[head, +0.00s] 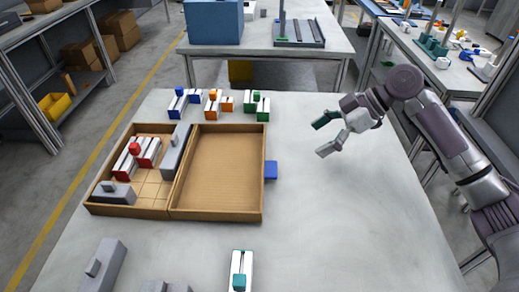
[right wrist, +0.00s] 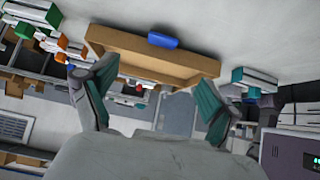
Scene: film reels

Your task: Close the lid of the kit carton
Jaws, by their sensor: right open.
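The kit carton (head: 128,212) lies on the table at left, its divided base holding red-and-white parts (head: 136,151) and grey parts (head: 175,150). Its lid (head: 222,170) is folded open flat to the right, its inside facing up and empty. A blue tab (head: 271,170) sticks out from the lid's right edge. My right gripper (head: 326,136) is open and empty, to the right of the lid and behind the tab, apart from both. In the right wrist view, the tab (right wrist: 163,41) and lid edge (right wrist: 130,62) show beyond the open fingers. My left gripper is not in view.
Blue (head: 178,102), orange (head: 213,102) and green (head: 257,106) parts stand behind the carton. A teal-and-white part (head: 240,270) and a grey block (head: 101,265) stand at the front. The table's right side is clear.

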